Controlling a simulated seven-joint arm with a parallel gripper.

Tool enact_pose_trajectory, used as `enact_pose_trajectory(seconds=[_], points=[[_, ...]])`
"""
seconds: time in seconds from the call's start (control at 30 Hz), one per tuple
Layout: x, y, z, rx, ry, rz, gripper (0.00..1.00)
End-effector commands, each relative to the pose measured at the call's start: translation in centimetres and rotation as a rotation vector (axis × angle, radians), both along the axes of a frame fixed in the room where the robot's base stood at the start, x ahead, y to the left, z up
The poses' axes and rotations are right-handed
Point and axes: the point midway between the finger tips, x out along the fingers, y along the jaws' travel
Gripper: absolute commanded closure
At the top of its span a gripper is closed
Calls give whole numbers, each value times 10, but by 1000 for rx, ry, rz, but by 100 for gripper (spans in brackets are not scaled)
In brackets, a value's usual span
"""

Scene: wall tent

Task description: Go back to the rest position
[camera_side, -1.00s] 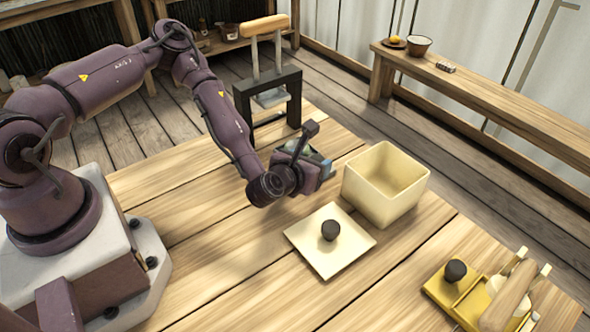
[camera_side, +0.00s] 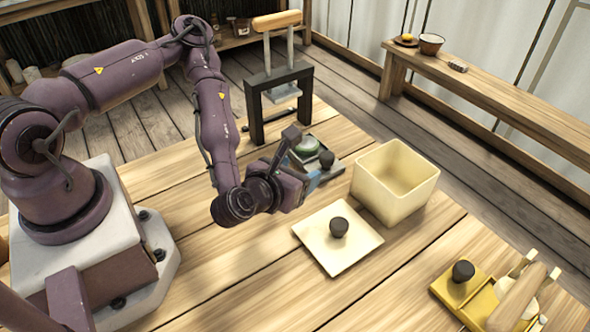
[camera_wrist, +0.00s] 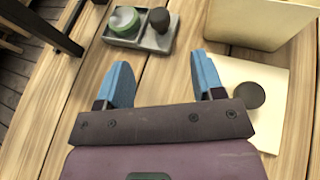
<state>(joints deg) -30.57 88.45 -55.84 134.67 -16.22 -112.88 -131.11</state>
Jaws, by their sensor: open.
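My gripper (camera_wrist: 158,82) has blue fingers spread apart with nothing between them in the wrist view. In the side view my gripper (camera_side: 306,186) is above the wooden table (camera_side: 245,260), left of the square cream lid (camera_side: 322,254) with a dark round knob (camera_side: 339,227). The lid also shows right of the fingers in the wrist view (camera_wrist: 274,128). The fingertips are partly hidden by the wrist in the side view.
An open cream box (camera_side: 395,200) stands behind the lid. A grey tray (camera_wrist: 152,40) holds a green round item (camera_wrist: 124,21) and a dark knob (camera_wrist: 159,20). A black-framed press (camera_side: 252,122) stands behind. A yellow tray (camera_side: 452,297) is front right.

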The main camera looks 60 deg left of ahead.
Motion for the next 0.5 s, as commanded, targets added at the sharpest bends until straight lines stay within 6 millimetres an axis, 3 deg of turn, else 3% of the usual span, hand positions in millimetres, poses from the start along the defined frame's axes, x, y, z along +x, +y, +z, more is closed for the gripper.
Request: enact_pose_trajectory(seconds=[0.17,0.5], points=[[17,-10,11,166,24,-220,38],[45,-29,53,919,168,-925,38]])
